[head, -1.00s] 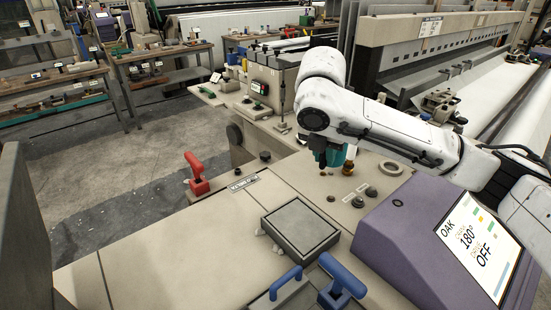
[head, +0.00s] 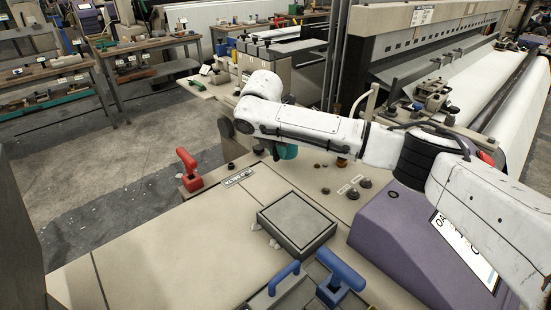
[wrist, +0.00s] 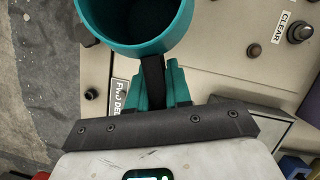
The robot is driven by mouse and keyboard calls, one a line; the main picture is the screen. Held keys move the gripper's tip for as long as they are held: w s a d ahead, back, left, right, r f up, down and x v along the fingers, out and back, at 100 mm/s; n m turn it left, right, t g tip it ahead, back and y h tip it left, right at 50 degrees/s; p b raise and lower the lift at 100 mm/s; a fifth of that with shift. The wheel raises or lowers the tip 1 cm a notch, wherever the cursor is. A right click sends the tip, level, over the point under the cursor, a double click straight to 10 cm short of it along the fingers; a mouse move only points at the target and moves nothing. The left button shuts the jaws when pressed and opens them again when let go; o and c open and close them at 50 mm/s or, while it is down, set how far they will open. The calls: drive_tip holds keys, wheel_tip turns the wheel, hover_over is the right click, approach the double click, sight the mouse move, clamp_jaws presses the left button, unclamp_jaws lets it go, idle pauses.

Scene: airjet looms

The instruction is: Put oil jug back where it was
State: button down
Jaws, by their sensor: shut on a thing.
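The oil jug (wrist: 135,40) is a teal, round, open-topped vessel with a dark handle in the wrist view. Its far rim is cut off at the top of the picture. My gripper (wrist: 158,80) is shut on the handle, with its teal fingers on both sides of it. In the head view only a bit of the teal jug (head: 288,152) shows below my white arm. My arm hides the rest of the jug and most of the gripper. The jug is over the beige machine top, beyond the grey square pad; I cannot tell its height above it.
A red lever (head: 188,172) stands left of the jug. A grey square pad (head: 297,222), blue handles (head: 340,278) and a purple control panel (head: 392,245) are nearer. Small knobs (head: 365,183) lie right of the jug. Rear left are workbenches (head: 140,72); rear right is the loom.

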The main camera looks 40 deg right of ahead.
drive_tip(key=shift+w+f, duration=0.4)
drive_tip(key=shift+f, duration=1.55)
drive_tip(key=shift+f, duration=0.1)
drive_tip(key=c, duration=1.1)
unclamp_jaws()
drive_tip(key=shift+o, duration=0.2)
drive_tip(key=v, duration=1.2)
